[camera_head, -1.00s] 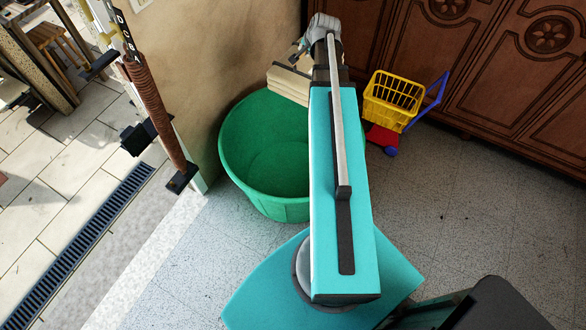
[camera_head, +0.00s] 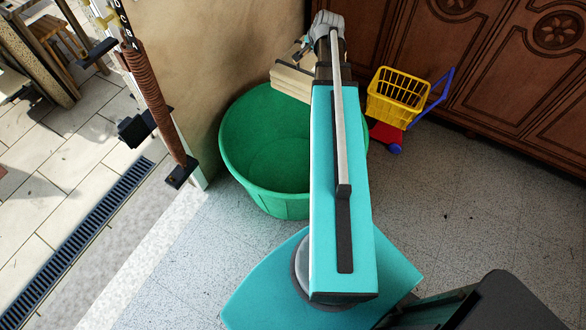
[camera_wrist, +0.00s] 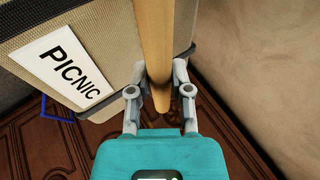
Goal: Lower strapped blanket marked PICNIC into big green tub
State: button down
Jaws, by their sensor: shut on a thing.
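The big green tub (camera_head: 255,190) stands on the tiled floor against the beige wall. What shows of its inside is empty; my arm hides its right part. The strapped blanket (camera_head: 293,80) is a beige bundle at the tub's far rim, partly behind my arm. In the wrist view the blanket (camera_wrist: 112,28) bears a white label reading PICNIC (camera_wrist: 66,66). My gripper (camera_wrist: 160,82) is shut on a wooden bar that runs along the blanket. I cannot tell whether the blanket touches the tub's rim.
A yellow basket cart (camera_head: 395,97) with a blue handle stands right of the tub. Carved wooden cabinet doors (camera_head: 490,75) line the back right. A brown coiled spring (camera_head: 150,100) on the door hardware stands left. The floor at front right is partly clear.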

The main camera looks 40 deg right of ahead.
jog(key=w+f+n+y+b, duration=0.1)
jog(key=w+f+b, duration=0.1)
jog(key=f+b, duration=1)
jog(key=w+d+f+n+b, duration=0.1)
jog(key=w+f+b, duration=0.2)
jog(key=f+b, duration=0.9)
jog(key=w+f+n+y+b, duration=0.1)
jog(key=w+f+n+b, duration=0.1)
jog(key=f+b, duration=1)
jog(key=shift+w+d+f+y, duration=0.3)
jog(key=shift+w+f, duration=0.25)
jog(key=shift+w, duration=0.05)
jog(key=shift+f, duration=0.15)
jog(key=shift+f+b, duration=2.8)
jog(key=shift+b, duration=0.25)
jog(key=shift+c, duration=2.3)
grip_release()
jog(key=shift+w, duration=0.1)
